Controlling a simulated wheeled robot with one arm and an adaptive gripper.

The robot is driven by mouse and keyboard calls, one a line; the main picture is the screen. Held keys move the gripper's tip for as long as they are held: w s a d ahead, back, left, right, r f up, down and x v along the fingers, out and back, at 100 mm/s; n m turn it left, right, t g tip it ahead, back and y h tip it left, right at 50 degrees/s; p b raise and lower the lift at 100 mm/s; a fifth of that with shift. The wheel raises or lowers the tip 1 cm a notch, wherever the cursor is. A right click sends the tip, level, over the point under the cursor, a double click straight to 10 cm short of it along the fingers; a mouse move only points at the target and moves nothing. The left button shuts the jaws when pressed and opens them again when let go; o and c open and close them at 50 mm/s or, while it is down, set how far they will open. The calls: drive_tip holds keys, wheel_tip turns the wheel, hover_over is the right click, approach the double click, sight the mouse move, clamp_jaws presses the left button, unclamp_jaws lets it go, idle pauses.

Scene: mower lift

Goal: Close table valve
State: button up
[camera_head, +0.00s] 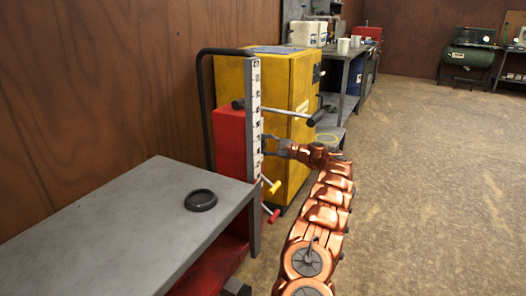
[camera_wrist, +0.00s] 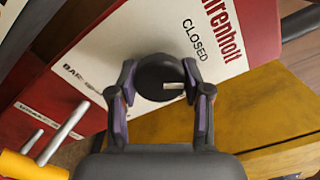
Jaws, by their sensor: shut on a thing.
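A round black knob (camera_wrist: 155,72) with a small light mark sits on the front of the red lift (camera_head: 231,140). My gripper (camera_wrist: 160,88) has one finger on each side of the knob and is shut on it. A white label (camera_wrist: 218,35) beside the knob reads "CLOSED". In the head view my gripper (camera_head: 267,144) reaches in from the right to the white scale post (camera_head: 253,115); the knob cannot be made out there. A yellow-tipped lever (camera_head: 274,187) and a red-tipped lever (camera_head: 272,215) stick out below; the yellow tip (camera_wrist: 32,167) shows at lower left in the wrist view.
A grey table (camera_head: 120,215) with a black ring (camera_head: 200,200) stands at front left. A yellow cabinet (camera_head: 290,80) stands close behind the lift. A T-shaped handle (camera_head: 285,113) juts out above my gripper. The floor to the right is clear.

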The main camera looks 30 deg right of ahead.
drive_tip(key=n+b, duration=0.3)
drive_tip(key=n, duration=0.1)
drive_tip(key=shift+f+n+b, duration=0.1)
drive_tip(key=shift+n+b, duration=0.25)
drive_tip(key=shift+n, duration=0.05)
drive_tip(key=shift+n+b, duration=0.35)
drive_tip(key=shift+n, duration=0.15)
drive_tip(key=o, duration=1.2)
drive_tip(key=shift+c, duration=0.2)
drive_tip(key=v, duration=1.2)
